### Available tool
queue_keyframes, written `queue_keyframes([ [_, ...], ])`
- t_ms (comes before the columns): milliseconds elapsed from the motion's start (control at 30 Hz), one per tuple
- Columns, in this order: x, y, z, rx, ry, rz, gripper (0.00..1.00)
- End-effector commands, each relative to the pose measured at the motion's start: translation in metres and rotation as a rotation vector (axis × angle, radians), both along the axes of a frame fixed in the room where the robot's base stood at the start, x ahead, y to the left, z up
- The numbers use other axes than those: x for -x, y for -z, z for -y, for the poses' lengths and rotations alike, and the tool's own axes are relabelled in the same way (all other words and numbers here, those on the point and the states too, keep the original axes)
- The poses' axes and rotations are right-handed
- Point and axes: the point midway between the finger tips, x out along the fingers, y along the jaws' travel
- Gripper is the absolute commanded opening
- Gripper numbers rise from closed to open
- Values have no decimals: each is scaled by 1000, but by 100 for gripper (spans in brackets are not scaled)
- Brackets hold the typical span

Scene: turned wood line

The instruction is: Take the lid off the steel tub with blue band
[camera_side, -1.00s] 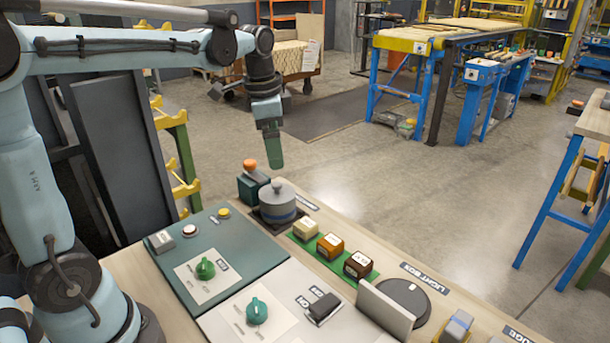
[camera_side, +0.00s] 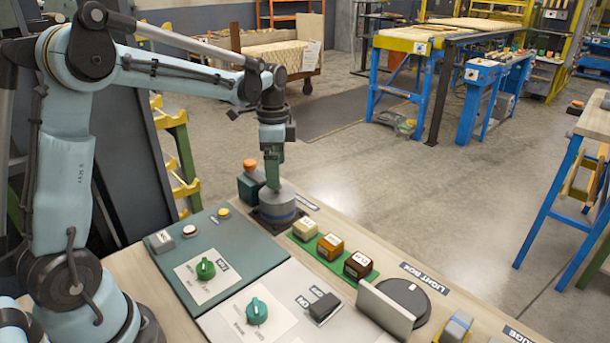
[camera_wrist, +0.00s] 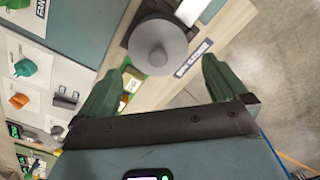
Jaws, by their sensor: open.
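The steel tub with the blue band (camera_side: 279,214) stands upright on a dark square pad at the far edge of the bench. Its grey lid (camera_side: 284,192) is on it. In the wrist view the round lid (camera_wrist: 146,40) shows from above with its knob (camera_wrist: 158,57) in the middle. My gripper (camera_side: 273,185) points down right over the lid and hides the knob in the side view. In the wrist view my gripper (camera_wrist: 161,66) is open, one green finger on each side of the knob. I cannot tell whether the fingers touch the lid.
A dark green box with an orange knob (camera_side: 250,167) stands close behind the tub. Several small labelled blocks (camera_side: 330,246) sit on a green strip to its right. A green control panel (camera_side: 215,255) lies in front.

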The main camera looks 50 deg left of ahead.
Motion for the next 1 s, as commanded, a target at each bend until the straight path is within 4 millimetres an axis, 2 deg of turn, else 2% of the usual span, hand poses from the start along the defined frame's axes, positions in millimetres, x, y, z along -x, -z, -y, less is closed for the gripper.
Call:
queue_keyframes([
  [167, 1, 13, 1, 0, 0, 0, 100],
  [433, 2, 47, 2, 1, 0, 1, 100],
  [767, 2, 53, 2, 1, 0, 1, 100],
  [1000, 2, 53, 2, 1, 0, 1, 65],
])
